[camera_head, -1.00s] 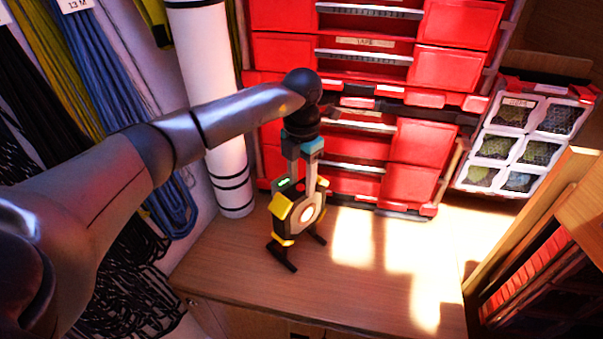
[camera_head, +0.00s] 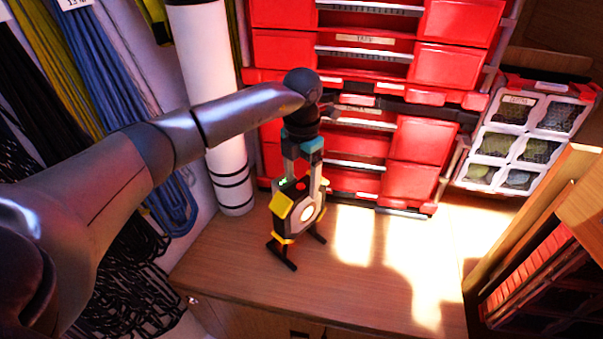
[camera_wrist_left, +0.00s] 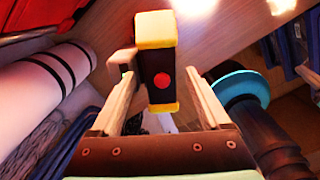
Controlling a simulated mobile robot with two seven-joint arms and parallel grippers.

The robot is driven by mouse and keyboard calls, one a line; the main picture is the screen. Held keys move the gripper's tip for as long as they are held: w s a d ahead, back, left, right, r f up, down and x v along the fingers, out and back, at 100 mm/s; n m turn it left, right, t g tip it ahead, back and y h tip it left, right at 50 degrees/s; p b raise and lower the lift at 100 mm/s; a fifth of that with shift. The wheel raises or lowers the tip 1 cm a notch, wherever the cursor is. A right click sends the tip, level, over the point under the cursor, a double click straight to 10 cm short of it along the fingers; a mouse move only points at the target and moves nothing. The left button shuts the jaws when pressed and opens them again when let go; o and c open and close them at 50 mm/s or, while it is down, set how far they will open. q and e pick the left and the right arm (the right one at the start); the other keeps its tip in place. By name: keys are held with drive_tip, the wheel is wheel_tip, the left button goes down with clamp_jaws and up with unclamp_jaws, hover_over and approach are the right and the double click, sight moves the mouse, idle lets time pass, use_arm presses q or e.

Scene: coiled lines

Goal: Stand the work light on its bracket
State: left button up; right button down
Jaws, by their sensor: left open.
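In the left wrist view my left gripper (camera_wrist_left: 163,88) is open, and the work light's black top with a red button (camera_wrist_left: 161,78) lies between the fingers. A gap shows on the right side; contact on the left cannot be told. My right gripper is not in view.
Red drawer units (camera_head: 418,140) stand behind the light. A white roll (camera_head: 215,110) stands left of it, near hanging coiled lines (camera_head: 125,130). A clear-lidded organiser (camera_head: 520,140) and a wooden shelf (camera_head: 540,255) are at right. The sunlit bench right of the light is free.

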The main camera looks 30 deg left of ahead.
use_arm(q)
drive_tip(key=shift+r, duration=0.2)
wheel_tip(320, 180, up, 12)
drive_tip(key=p, duration=0.4)
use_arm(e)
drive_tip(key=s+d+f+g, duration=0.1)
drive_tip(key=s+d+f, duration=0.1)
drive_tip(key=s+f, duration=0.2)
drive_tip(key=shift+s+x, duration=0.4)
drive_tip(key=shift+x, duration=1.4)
use_arm(q)
drive_tip(key=shift+f, duration=0.1)
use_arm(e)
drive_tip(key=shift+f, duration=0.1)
